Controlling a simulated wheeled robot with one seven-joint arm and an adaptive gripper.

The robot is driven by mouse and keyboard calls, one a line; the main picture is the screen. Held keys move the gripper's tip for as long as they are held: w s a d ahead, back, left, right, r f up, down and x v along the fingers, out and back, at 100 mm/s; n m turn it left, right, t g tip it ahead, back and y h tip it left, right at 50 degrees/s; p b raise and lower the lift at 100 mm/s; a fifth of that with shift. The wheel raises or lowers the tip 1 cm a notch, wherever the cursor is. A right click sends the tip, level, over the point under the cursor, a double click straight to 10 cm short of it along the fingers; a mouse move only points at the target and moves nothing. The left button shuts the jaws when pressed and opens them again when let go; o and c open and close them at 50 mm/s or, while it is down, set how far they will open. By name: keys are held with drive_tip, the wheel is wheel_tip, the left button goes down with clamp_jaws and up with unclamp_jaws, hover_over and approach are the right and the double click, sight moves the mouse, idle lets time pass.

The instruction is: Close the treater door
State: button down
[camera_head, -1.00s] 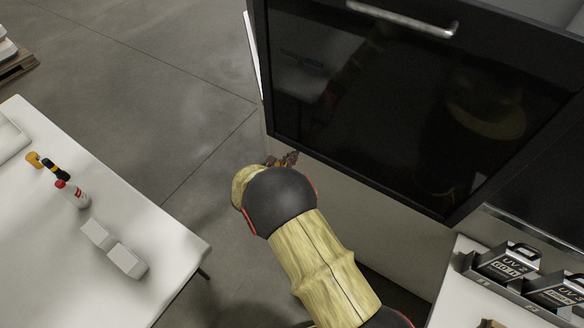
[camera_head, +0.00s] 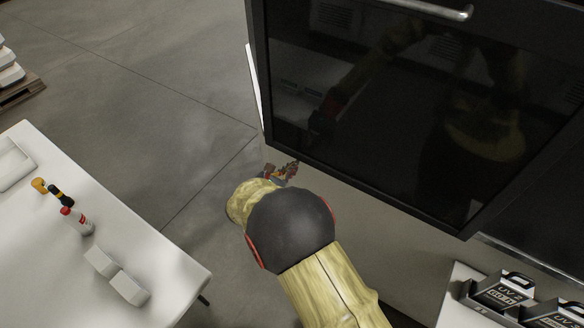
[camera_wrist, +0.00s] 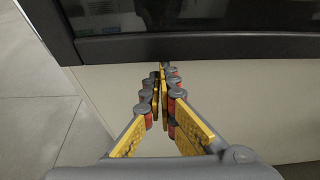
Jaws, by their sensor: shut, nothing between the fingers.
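The treater door (camera_head: 390,110) is a large dark glossy panel with a black frame and a bar handle (camera_head: 425,10) at its top edge. It fills the upper right of the head view, and its lower edge stands out over the pale machine front. My gripper (camera_head: 284,170) is just below the door's lower left corner, partly hidden behind my wrist. In the wrist view my gripper (camera_wrist: 163,70) is shut and empty, its fingertips at the lower border of the door frame (camera_wrist: 200,46). I cannot tell whether they touch it.
A white table (camera_head: 150,262) at the left holds small bottles (camera_head: 76,220), white blocks (camera_head: 115,274) and a tray (camera_head: 12,165). UV ink boxes (camera_head: 500,292) stand at the lower right. Open grey floor (camera_head: 150,90) lies between the table and the machine.

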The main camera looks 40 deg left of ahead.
drive_tip(key=shift+r, duration=0.1)
wheel_tip(320, 180, down, 5)
drive_tip(key=b, duration=0.4)
drive_tip(key=p+v, duration=0.2)
drive_tip(key=v, duration=0.8)
drive_tip(key=shift+r, duration=0.45)
drive_tip(key=shift+d, duration=0.1)
